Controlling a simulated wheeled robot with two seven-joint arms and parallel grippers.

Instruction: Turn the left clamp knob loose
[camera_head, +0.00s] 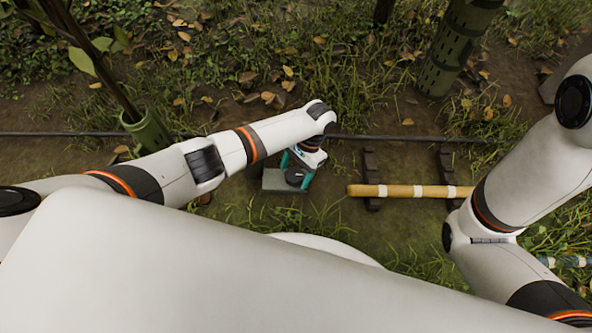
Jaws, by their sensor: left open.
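My left arm reaches in from the left, and its gripper (297,174) points down near the middle of the view. Its teal fingers are open and stand over a grey-green block (272,181) on the ground. A small dark round part (295,176) shows between the fingers; it may be the clamp knob, but it is too small to be sure. I cannot tell whether the fingers touch it. Part of the block is hidden under the gripper and wrist. My right arm is at the right, and its gripper is out of view.
A wooden pole (420,191) with white bands lies across dark supports (370,172) to the right of the gripper. A dark hose (400,138) runs across behind. Grass and fallen leaves cover the ground.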

